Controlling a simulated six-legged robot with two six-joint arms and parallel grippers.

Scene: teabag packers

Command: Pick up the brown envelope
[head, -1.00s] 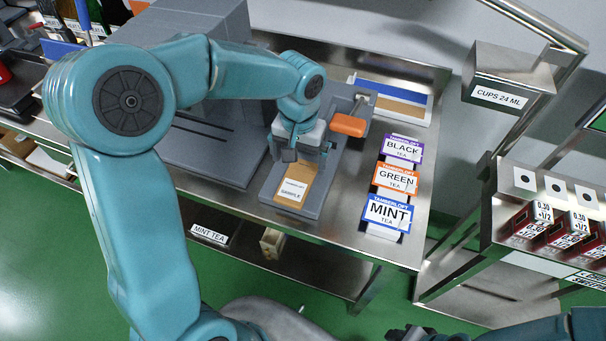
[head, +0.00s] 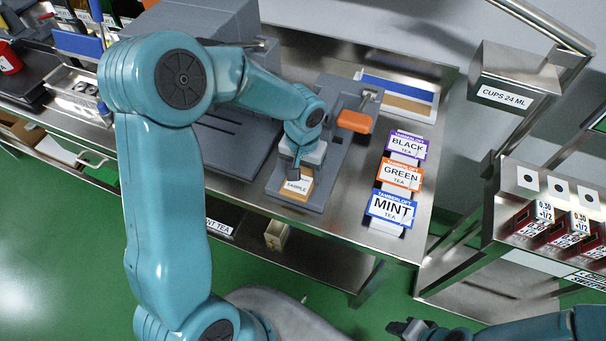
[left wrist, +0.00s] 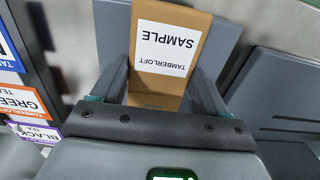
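The brown envelope (head: 309,188), with a white TAMBERLOFT SAMPLE label, lies on the grey base of a sealer-like device (head: 328,185). In the head view my left gripper (head: 296,172) is over the envelope and hides much of it. In the left wrist view the envelope (left wrist: 172,50) runs between the two spread fingers of my left gripper (left wrist: 165,88). The fingers stand along its two sides; whether they touch it I cannot tell.
The device has an orange handle (head: 354,121) behind my gripper. BLACK (head: 406,145), GREEN (head: 401,175) and MINT (head: 392,209) tea packs stand to its right on the metal table (head: 345,235). A large grey machine (head: 215,145) stands to the left.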

